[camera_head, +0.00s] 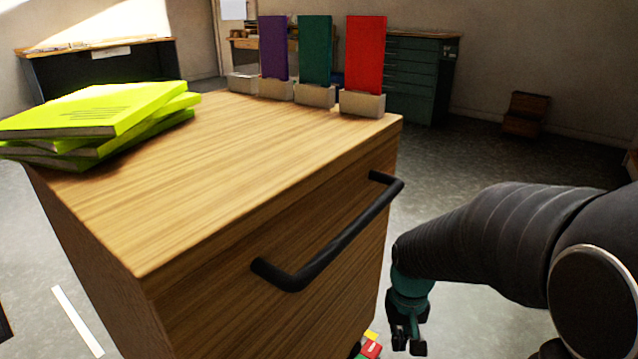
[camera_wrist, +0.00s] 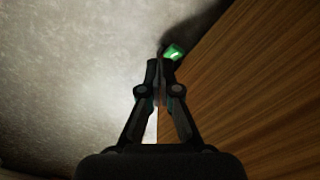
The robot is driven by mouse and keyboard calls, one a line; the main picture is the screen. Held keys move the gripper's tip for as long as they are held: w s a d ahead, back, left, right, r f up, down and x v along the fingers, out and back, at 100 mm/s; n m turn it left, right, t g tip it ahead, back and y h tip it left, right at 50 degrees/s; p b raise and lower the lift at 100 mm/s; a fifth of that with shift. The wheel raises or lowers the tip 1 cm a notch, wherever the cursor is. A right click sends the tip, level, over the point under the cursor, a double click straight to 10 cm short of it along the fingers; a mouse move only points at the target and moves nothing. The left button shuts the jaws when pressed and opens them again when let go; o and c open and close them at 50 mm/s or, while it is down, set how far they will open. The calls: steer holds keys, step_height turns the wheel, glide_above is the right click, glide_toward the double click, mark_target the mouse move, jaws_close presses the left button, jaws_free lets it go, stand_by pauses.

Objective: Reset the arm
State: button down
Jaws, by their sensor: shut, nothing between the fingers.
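My arm reaches in from the right in the head view, and my gripper (camera_head: 407,340) hangs low, pointing down beside the right side of the wooden cabinet (camera_head: 240,160). In the wrist view my gripper (camera_wrist: 160,68) is shut, with its fingertips together and nothing between them. The cabinet's wooden side (camera_wrist: 260,80) fills the right of that view, close to the fingers. I cannot tell whether the fingers touch it.
A black handle (camera_head: 335,245) juts from the cabinet's front near my arm. Yellow-green books (camera_head: 100,112) and purple, green and red (camera_head: 366,55) upright pieces in holders stand on top. Colored blocks (camera_head: 370,348) show low down; a green item (camera_wrist: 174,52) lies beyond my fingertips.

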steer(key=s+r+t+p, duration=0.2)
steer(key=s+r, duration=0.3)
steer(key=r, duration=0.4)
steer(key=s+r+t+p, duration=0.2)
steer(key=s+r, duration=0.4)
steer(key=r, duration=0.4)
steer(key=shift+r+t, duration=0.3)
steer(key=shift+t, duration=0.6)
steer(key=shift+s, duration=0.1)
